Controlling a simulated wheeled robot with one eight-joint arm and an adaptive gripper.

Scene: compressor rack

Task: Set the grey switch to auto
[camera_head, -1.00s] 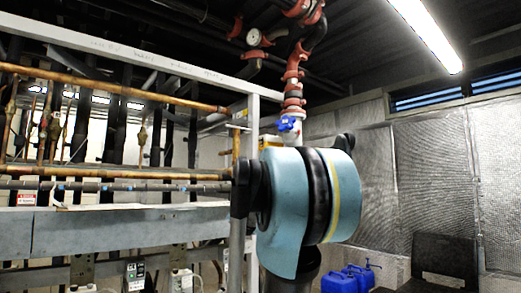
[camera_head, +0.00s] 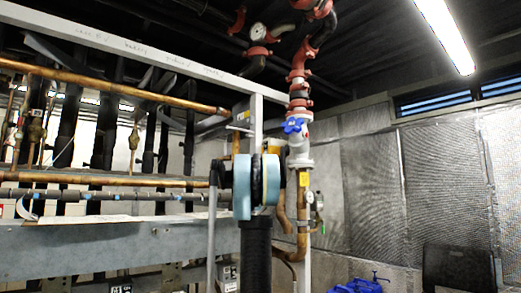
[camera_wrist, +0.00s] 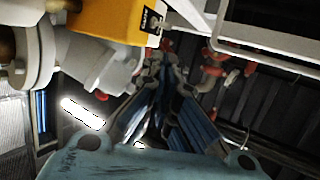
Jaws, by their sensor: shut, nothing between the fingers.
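I cannot make out the grey switch or its auto mark in either view. My gripper (camera_wrist: 164,66) shows in the wrist view with its fingers drawn together, shut and empty. It touches nothing that I can see. In the head view my gripper does not show; a light blue joint of my arm stands in front of the rack.
The rack's grey beam (camera_head: 110,245) and copper pipes (camera_head: 130,92) fill the left. A red-jointed pipe with a blue valve (camera_head: 295,126) stands behind my arm. Blue containers (camera_head: 362,286) and a dark chair-like object (camera_head: 456,268) are at the lower right.

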